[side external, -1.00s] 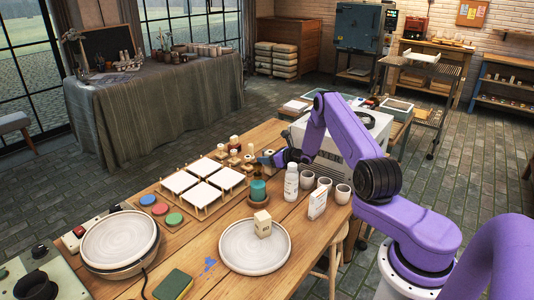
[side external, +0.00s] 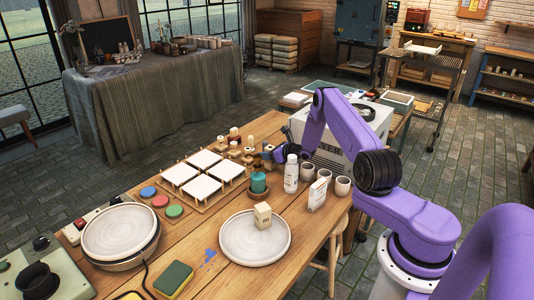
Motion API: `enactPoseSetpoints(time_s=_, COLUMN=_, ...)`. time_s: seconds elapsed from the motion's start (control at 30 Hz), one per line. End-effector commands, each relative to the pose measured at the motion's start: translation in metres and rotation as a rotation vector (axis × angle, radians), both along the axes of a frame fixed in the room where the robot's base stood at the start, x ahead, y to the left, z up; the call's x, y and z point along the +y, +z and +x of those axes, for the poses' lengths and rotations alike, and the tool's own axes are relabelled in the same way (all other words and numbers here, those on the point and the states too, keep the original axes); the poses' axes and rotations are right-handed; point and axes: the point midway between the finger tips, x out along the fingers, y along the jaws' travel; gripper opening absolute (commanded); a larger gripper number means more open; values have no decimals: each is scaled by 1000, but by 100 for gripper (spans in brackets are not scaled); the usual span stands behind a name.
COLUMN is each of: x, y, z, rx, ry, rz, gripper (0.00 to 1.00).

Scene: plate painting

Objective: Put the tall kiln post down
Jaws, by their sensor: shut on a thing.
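My gripper (side external: 268,155) is at the far side of the wooden table, low among small cream and wooden pieces and just behind the teal pot (side external: 258,183). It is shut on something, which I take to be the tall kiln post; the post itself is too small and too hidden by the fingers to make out. Several small cream and brown posts (side external: 248,153) stand to the left of the gripper. I cannot tell whether the held piece touches the surface below it.
White square tiles on stilts (side external: 204,158) lie left of the gripper. A round plate (side external: 240,246) with a cream block (side external: 263,215) is in front.

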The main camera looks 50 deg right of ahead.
Motion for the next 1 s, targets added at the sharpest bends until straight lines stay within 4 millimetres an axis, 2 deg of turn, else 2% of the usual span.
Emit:
enactPoseSetpoints(time_s=0.43, x=0, y=-7, z=0, rx=-2, ry=0, rz=-1, gripper=4)
enactPoseSetpoints(time_s=0.47, x=0, y=-7, z=0, rx=-2, ry=0, rz=-1, gripper=49)
enactPoseSetpoints(time_s=0.53, x=0, y=-7, z=0, rx=-2, ry=0, rz=-1, gripper=72)
enactPoseSetpoints(time_s=0.87, x=0, y=-8, z=-1, rx=1, ry=0, rz=1, gripper=72)
enactPoseSetpoints(time_s=1.0, x=0, y=-4, z=-8, rx=1, ry=0, rz=0, gripper=72)
